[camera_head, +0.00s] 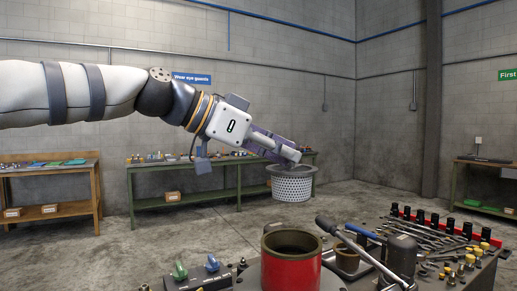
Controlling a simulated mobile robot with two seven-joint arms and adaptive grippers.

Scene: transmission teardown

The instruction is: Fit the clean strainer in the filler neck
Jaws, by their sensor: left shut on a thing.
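The strainer (291,185) is a light grey perforated basket with a wide rim. It hangs upright in the air right of centre in the head view. My left gripper (289,158) comes in from the left, is shut on the strainer and holds it by its upper part; the fingertips partly cover the rim. Below the strainer and at the front stands a red cylinder with a dark round opening (291,243), which may be the filler neck. The strainer is above and apart from it. My right gripper is not in view.
A long-handled tool (362,252) slants beside the red cylinder. Wrenches, sockets and a red rack (455,228) crowd the bench at the right. Green workbenches (220,187) stand by the back wall.

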